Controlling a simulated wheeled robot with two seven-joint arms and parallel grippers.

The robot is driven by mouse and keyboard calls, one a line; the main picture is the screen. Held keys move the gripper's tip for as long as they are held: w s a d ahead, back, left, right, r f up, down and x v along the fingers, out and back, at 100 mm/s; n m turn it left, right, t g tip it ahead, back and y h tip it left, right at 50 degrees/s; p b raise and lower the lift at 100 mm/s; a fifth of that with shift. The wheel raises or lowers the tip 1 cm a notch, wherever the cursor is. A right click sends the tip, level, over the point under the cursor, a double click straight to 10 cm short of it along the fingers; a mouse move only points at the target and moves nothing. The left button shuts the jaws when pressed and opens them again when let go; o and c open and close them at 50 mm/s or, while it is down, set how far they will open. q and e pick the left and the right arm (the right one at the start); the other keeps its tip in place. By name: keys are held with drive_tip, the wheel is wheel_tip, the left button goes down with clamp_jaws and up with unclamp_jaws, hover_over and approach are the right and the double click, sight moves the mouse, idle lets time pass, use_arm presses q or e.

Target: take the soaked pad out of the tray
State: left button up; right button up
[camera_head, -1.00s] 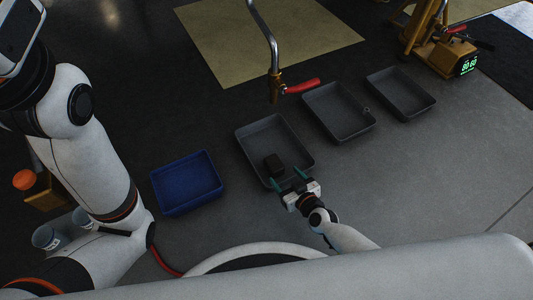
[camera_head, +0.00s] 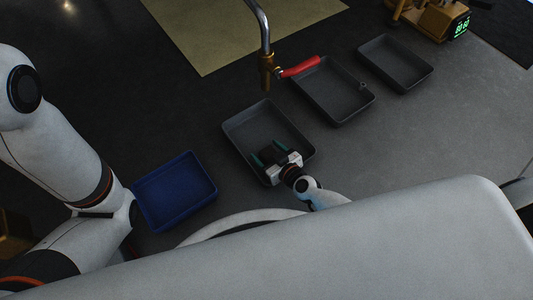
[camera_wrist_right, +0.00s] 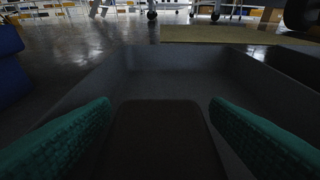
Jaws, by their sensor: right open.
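The soaked pad is a dark block (camera_head: 270,154) in the near part of a grey tray (camera_head: 239,123), the one just right of the blue bin. My right gripper (camera_head: 269,150) is open and low in that tray, with its green fingers to either side of the pad. In the right wrist view the pad (camera_wrist_right: 163,135) lies between the two green fingertips (camera_wrist_right: 160,128), with a dark gap on each side, and the tray walls (camera_wrist_right: 175,58) rise around it. My left gripper is out of the picture; only my left arm shows.
A blue bin (camera_head: 176,190) stands left of the tray. Two more grey trays (camera_head: 333,90) (camera_head: 396,63) stand to the right. A metal tap with a red lever (camera_head: 300,67) hangs above and behind the tray. A yellow device with a green display (camera_head: 459,26) is at the far right.

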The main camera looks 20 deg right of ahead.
drive_tip(key=c, duration=1.1)
drive_tip(key=shift+r, duration=0.15)
